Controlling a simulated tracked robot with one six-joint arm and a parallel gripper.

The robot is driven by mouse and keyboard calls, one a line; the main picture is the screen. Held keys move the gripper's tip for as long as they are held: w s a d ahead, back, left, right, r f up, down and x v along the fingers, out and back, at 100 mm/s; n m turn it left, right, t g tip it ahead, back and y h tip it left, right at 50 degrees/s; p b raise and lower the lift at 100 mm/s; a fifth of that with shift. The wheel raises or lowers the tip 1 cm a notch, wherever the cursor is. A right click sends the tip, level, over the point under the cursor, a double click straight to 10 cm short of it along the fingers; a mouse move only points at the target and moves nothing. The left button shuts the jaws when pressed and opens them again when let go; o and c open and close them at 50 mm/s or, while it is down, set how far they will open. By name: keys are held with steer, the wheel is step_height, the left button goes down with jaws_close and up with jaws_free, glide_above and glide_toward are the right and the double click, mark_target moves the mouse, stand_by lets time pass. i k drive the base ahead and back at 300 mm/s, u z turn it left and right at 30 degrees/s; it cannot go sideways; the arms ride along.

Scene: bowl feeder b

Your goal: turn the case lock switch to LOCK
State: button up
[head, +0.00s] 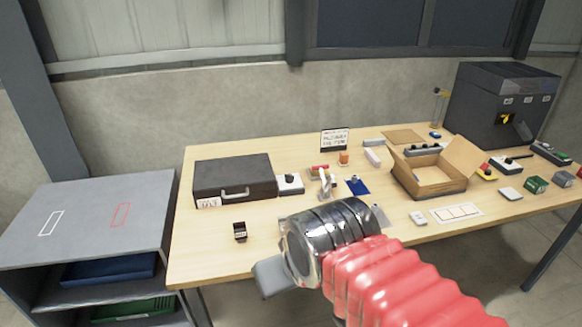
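A dark case (235,180) lies closed at the left of the wooden table, with its handle toward the front and a small label at its lower left corner. A small white box with a dark knob (289,184) stands just right of the case and looks like the case lock switch; its markings are too small to read. My gripper (271,278) is at the table's front edge, nearer the camera than the case and the switch box and apart from both. Only a grey part of it shows past my metal wrist, so its opening is hidden.
An open cardboard box (433,176) and a large dark machine (500,105) stand at the right. A small black object (240,231) lies in front of the case. Several small items crowd the table's middle. A grey shelf unit (85,222) stands left of the table.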

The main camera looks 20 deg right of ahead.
mark_target(289, 179)
steer(key=i, duration=0.85)
steer(key=u, duration=0.05)
